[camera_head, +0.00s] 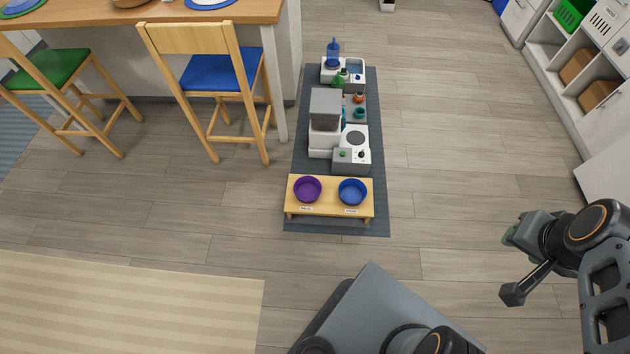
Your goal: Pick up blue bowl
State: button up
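The blue bowl (352,192) sits upright in the right half of a low wooden feeding stand (330,209) on the floor. A purple bowl (307,189) sits in the stand's left half. Small labels are on the stand's front, too small to read. My gripper (509,265) is at the lower right, well to the right of the stand and apart from it. Its two fingers are spread apart with nothing visible between them.
The stand is on a dark mat (378,160). Behind it are a grey and white pet feeder (325,120) and other supplies. A blue-seated chair (220,75) stands left. Shelves (585,70) are at upper right. The floor between my gripper and the mat is clear.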

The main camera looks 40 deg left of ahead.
aim_at(352, 191)
jog(key=u, duration=1)
jog(key=i, duration=1.2)
jog(key=u, duration=0.55)
